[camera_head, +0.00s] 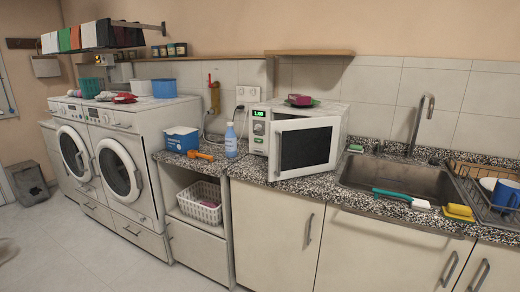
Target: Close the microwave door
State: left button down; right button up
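The white microwave (259,135) stands on the speckled counter between the blue bottle and the sink. Its control panel, with a lit green display, is at the left of its front. Its door (305,148) has a dark window and a handle (278,152) along its left edge. The door looks partly open, with its left edge swung out toward me over the counter and its hinge side at the right. The door hides the inside of the microwave. Neither of my grippers shows in the head view.
A pink item (299,100) lies on top of the microwave. A blue bottle (230,140), an orange tool (202,155) and a blue-and-white box (181,139) are to its left. The sink (400,180) and a dish rack (483,195) are to its right. Floor is free at lower left.

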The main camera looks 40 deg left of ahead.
aim_at(297, 148)
jog(key=u, duration=0.4)
jog(key=i, duration=1.2)
jog(key=z, duration=0.05)
